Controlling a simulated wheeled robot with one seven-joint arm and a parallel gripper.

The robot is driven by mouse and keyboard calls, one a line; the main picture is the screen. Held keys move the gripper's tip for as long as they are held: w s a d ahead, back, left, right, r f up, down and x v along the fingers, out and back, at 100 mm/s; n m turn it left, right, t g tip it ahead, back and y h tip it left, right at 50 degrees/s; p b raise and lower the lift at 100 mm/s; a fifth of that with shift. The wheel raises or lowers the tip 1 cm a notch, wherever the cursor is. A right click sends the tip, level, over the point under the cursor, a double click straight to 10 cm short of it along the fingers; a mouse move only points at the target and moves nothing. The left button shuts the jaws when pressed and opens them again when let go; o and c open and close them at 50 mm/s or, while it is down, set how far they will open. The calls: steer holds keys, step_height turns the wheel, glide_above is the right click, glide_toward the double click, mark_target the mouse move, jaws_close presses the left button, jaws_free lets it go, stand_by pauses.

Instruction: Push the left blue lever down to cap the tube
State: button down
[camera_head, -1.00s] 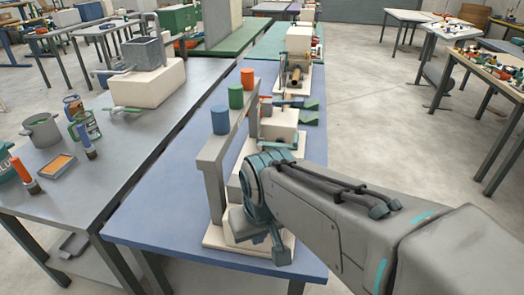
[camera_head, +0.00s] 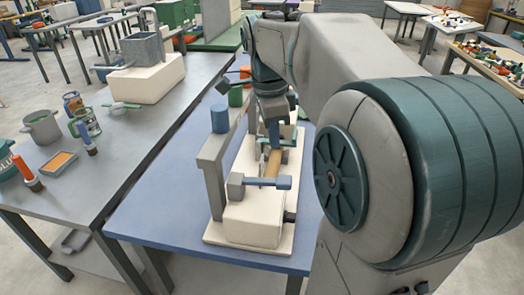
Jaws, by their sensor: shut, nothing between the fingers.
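The spiral winder (camera_head: 252,222) stands on the blue table, a cream machine on a pale base plate. A blue lever bar (camera_head: 283,183) lies about level across its near end, beside a grey block (camera_head: 236,187). A brown tube (camera_head: 272,163) runs behind this bar along the machine's axis. I cannot tell whether the tube's end is capped. My gripper (camera_head: 274,138) points down over the far part of the winder, beyond the blue bar. It is shut and empty. The far lever is hidden by my arm, and I cannot tell whether my fingertips touch anything.
The grey table (camera_head: 130,165) at left holds tins and a cream block machine. The blue table's near left is clear.

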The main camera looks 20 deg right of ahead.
mark_target(284, 179)
steer(key=m, duration=0.1)
steer(key=w+d+r+m, duration=0.1)
steer(key=r+m, duration=0.1)
steer(key=m, duration=0.1)
steer(key=shift+w+d+r+g, duration=0.15)
steer(key=shift+w+d+g, duration=0.15)
steer(key=shift+d, duration=0.1)
steer(key=f, duration=0.4)
steer(key=d+f, duration=0.1)
steer(key=f, duration=0.4)
steer(key=s+f, duration=0.1)
steer(key=f, duration=0.4)
steer(key=shift+d, duration=0.25)
